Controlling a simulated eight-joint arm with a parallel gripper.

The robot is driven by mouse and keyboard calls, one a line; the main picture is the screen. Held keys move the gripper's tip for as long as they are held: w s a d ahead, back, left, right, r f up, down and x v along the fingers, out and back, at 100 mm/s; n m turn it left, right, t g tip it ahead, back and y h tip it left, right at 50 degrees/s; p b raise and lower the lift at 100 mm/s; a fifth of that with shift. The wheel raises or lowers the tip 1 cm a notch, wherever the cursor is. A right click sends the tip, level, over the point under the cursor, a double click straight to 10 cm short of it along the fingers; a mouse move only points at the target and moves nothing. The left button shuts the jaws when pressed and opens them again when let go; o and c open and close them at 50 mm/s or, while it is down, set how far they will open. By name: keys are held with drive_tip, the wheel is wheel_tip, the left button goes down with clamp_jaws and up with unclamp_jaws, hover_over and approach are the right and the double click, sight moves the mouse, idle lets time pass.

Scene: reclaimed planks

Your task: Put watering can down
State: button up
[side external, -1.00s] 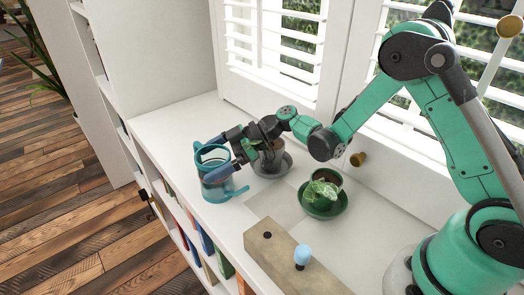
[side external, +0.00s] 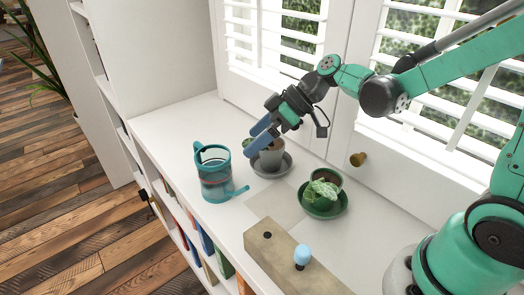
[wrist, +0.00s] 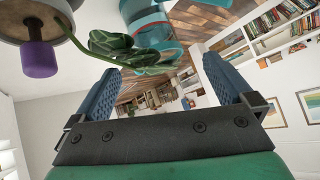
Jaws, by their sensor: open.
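The teal watering can (side external: 215,180) stands upright on the white shelf top, near its front edge, with its spout pointing right. It also shows at the top of the wrist view (wrist: 155,28), partly cut off. My gripper (side external: 254,141) is open and empty, its blue fingers apart. It hangs up and to the right of the can, clear of it, in front of and above the grey plant pot (side external: 272,158).
The grey pot stands on a grey saucer (side external: 285,168) close to my fingers; its green leaves (wrist: 130,52) show in the wrist view. A second plant (side external: 322,190) sits on a green saucer (side external: 334,211). A wooden block (side external: 280,262) with a light-blue knob (side external: 302,254) lies in front.

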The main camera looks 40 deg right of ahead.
drive_tip(key=s+d+r+m+t+h, duration=0.2)
drive_tip(key=s+d+m+h, duration=0.3)
drive_tip(key=s+m+h, duration=0.2)
drive_tip(key=shift+s+m+h, duration=0.4)
drive_tip(key=shift+s+m, duration=0.1)
drive_tip(key=shift+s, duration=0.5)
drive_tip(key=n+g+y, duration=0.2)
drive_tip(key=n+y, duration=1.1)
hover_over(211, 162)
drive_tip(key=s+d, duration=0.5)
wheel_tip(211, 162, down, 6)
drive_tip(key=shift+h, duration=0.3)
drive_tip(key=x, duration=0.7)
drive_tip(key=shift+a+r, duration=0.15)
drive_tip(key=shift+r, duration=0.15)
